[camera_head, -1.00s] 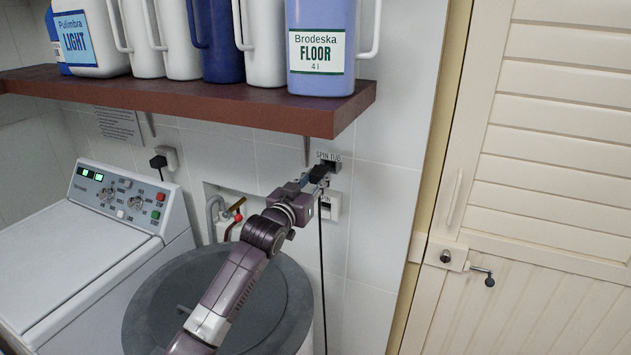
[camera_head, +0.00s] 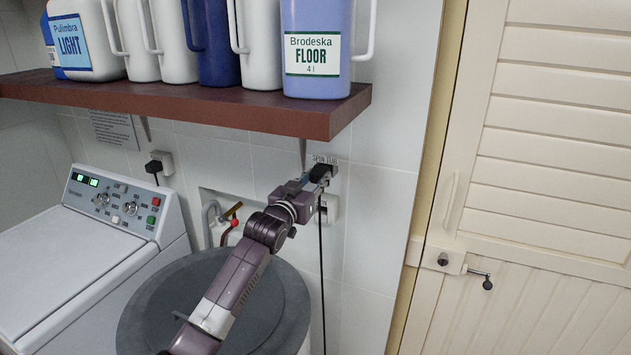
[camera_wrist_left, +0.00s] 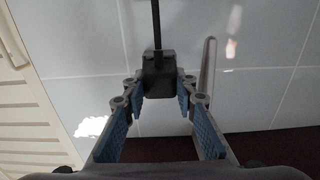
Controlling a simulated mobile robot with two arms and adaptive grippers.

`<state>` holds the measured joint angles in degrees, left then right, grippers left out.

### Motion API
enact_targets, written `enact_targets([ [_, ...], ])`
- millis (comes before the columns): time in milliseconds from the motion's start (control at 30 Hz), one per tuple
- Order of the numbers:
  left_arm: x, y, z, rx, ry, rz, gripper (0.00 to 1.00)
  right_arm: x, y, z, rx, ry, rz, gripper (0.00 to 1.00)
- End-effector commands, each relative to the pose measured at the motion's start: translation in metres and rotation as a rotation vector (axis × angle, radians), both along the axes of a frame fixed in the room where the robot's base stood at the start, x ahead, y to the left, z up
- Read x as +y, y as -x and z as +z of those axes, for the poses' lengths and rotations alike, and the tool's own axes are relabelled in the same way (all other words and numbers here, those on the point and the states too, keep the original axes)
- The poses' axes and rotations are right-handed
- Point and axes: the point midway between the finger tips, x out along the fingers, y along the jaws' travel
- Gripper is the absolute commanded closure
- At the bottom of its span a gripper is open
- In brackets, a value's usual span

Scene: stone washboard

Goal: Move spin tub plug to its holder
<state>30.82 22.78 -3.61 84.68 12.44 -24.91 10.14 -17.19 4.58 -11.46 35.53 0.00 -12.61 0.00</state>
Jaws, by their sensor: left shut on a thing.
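The black spin tub plug (camera_head: 321,172) is at the wall under the shelf, with its black cord hanging straight down. My left gripper (camera_head: 314,181) is shut on it. In the left wrist view the plug (camera_wrist_left: 158,77) sits between the fingertips, close against the tiles. The grey holder (camera_head: 331,163) is on the wall by the "SPIN TUB" label, mostly hidden behind the plug. The plug overlaps it in the head view; I cannot tell whether it is seated. My right gripper is not in view.
A brown shelf (camera_head: 180,108) with jugs hangs just above the gripper. A white wall socket (camera_head: 331,208) is below the plug. The grey round tub lid (camera_head: 215,300) lies under my arm; a washing machine (camera_head: 70,250) stands left, a cream door (camera_head: 540,180) right.

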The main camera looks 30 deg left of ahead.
Motion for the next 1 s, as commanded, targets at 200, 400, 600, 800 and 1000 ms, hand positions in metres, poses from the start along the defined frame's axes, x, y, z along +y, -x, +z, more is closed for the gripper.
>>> enact_targets([
  [200, 0.0, -0.006, 0.0, -0.001, 0.0, -0.001, 1.0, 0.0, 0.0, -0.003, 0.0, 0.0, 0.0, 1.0],
  [400, 0.0, -0.011, 0.001, -0.002, 0.0, -0.001, 1.0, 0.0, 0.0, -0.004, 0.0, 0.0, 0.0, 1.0],
  [600, 0.001, -0.014, 0.0, -0.001, 0.0, 0.0, 1.0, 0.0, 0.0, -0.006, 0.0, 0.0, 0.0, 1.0],
  [800, 0.001, -0.015, 0.001, -0.002, 0.0, 0.0, 1.0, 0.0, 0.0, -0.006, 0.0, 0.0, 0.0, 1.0],
  [1000, 0.001, -0.015, 0.002, -0.002, 0.0, 0.0, 0.64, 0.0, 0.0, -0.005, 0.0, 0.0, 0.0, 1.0],
])
